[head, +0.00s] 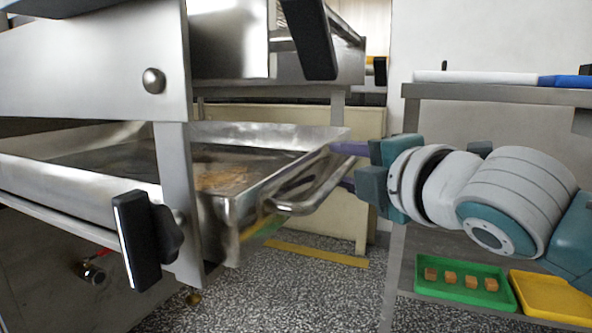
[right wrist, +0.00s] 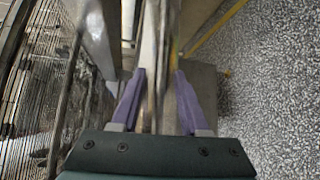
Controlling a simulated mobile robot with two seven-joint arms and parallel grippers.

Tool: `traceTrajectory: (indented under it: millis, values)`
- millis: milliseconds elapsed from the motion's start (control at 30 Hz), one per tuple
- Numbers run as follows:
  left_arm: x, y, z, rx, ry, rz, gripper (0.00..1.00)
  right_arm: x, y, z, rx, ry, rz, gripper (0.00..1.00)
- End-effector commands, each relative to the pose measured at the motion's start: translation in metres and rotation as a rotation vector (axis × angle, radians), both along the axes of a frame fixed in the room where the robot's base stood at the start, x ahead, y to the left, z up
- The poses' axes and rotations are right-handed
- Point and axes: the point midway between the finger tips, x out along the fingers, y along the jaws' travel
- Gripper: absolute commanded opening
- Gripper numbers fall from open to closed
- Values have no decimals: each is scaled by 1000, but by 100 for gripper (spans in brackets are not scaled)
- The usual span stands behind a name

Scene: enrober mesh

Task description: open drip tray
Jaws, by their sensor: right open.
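The drip tray (head: 75,188) is a wide, shallow steel tray under the machine, with brown residue on its floor. Its bent bar handle (head: 318,197) sticks out from the tray's right end. My right gripper (head: 335,165) comes in from the right at the handle, with its purple fingers apart. In the right wrist view, the handle bar (right wrist: 150,65) runs between the two open fingers (right wrist: 159,85). Whether either finger touches the bar I cannot tell. My left gripper is not in view.
A steel frame post (head: 178,190) and a black machine knob (head: 140,240) stand in front of the tray. At right, a rack holds a green tray (head: 437,297) with several brown pieces and a yellow tray (head: 550,293). The speckled floor (head: 300,290) is open below.

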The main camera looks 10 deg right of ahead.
Motion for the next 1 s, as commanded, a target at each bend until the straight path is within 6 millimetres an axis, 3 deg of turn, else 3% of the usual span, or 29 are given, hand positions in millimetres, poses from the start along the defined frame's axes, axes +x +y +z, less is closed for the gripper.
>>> traceTrajectory:
  millis: [167, 567, 1000]
  values:
    - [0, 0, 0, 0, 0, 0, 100, 0, 0, 0, 0, 0, 1, 45]
    - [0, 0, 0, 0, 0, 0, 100, 0, 0, 0, 0, 0, 0, 0]
    - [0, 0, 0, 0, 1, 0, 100, 0, 0, 0, 0, 0, 0, 0]
